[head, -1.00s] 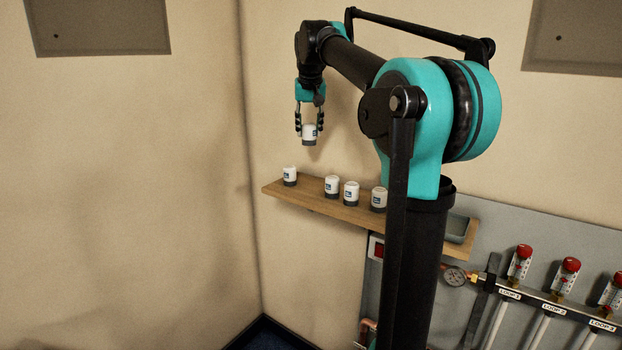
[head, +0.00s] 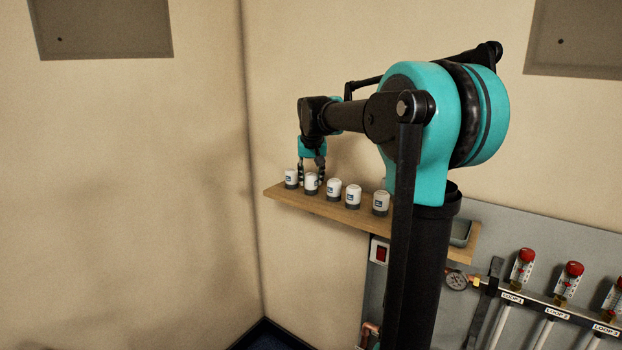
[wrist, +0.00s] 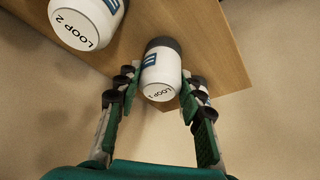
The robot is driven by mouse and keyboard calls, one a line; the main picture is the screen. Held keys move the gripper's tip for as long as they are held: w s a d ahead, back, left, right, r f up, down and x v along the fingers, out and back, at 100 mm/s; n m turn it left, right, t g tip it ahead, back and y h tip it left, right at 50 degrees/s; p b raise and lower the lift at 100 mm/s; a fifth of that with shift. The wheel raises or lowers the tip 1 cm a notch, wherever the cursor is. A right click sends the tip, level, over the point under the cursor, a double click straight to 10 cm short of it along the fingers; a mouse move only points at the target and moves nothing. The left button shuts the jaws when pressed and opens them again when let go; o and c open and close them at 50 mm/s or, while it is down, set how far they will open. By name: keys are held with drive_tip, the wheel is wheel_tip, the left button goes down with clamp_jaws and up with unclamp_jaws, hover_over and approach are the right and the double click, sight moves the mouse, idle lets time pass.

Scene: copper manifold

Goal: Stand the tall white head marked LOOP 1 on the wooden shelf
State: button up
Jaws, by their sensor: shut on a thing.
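My gripper (head: 311,179) is shut on a white head (head: 311,184) with a dark base and a blue label. In the wrist view the held head (wrist: 162,72) sits between the two fingers (wrist: 158,88); its white end carries LOOP lettering that looks like LOOP 1. It is upright at the level of the wooden shelf (head: 320,207), in the row of similar heads. I cannot tell whether its dark base touches the wood. The shelf board also shows behind it in the wrist view (wrist: 222,50).
A head marked LOOP 2 (wrist: 85,20) stands close on one side; another (wrist: 200,86) is partly hidden behind a finger. In the head view neighbours stand left (head: 291,178) and right (head: 333,188), with more further right (head: 353,195).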

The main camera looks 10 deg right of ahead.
drive_tip(key=o, duration=1.2)
drive_tip(key=shift+f, duration=0.1)
drive_tip(key=v, duration=1.2)
